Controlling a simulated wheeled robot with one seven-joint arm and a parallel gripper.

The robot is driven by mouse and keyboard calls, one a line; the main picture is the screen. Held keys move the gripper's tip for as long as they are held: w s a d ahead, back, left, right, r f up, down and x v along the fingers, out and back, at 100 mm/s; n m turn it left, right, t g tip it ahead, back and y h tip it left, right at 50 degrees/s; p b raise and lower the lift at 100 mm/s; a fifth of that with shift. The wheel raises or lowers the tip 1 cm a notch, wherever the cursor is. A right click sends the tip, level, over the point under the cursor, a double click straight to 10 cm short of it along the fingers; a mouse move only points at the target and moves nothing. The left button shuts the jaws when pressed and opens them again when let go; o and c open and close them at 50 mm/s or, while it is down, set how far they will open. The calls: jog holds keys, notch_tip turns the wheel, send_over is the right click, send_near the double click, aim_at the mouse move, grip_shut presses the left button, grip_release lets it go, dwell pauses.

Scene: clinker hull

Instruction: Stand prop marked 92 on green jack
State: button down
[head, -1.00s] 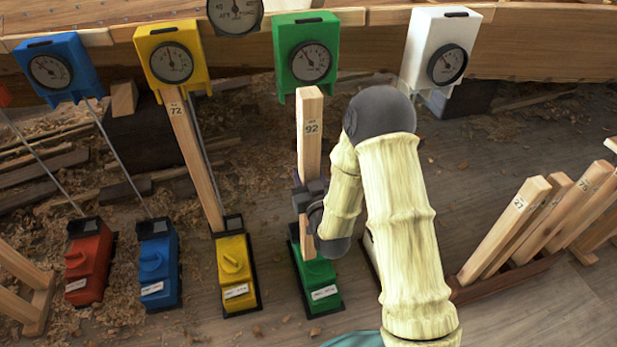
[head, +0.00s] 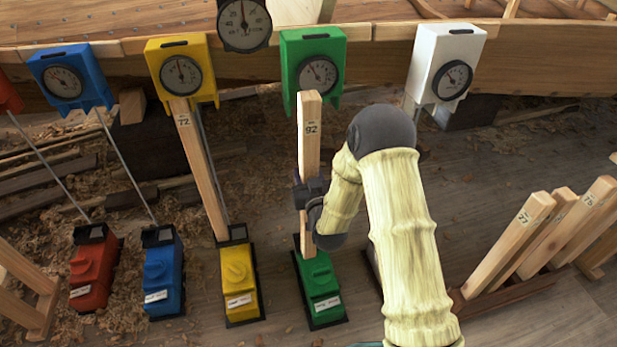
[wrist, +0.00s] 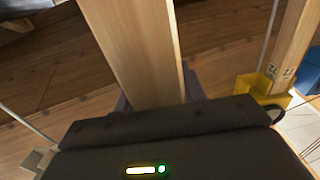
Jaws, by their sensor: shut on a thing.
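The prop marked 92 (head: 310,135) stands upright in the head view, and my gripper (head: 308,194) is shut on its lower half. In the wrist view the prop (wrist: 140,50) rises from my gripper (wrist: 155,100). The green jack (head: 318,285) is on the floor, and the prop's lower end shows at the jack's far end. I cannot tell whether it touches the jack; the seat there is partly hidden.
A prop marked 72 (head: 197,165) leans between the yellow jack (head: 238,282) and the yellow gauge box (head: 181,70). Blue (head: 163,280) and red (head: 93,272) jacks stand further left. Several props lean in a rack (head: 505,291) at right. Shavings litter the left floor.

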jog(key=shift+w+f+b, duration=0.65)
jog(key=shift+f+b, duration=1.3)
jog(key=shift+f, duration=1.05)
jog(key=b+x, duration=0.1)
jog(key=x, duration=0.7)
jog(key=shift+a, duration=0.2)
jog(key=shift+f+b, duration=0.35)
jog(key=shift+f, duration=0.1)
dwell(0.3)
jog(key=c, duration=0.7)
grip_release()
jog(key=shift+c, duration=0.2)
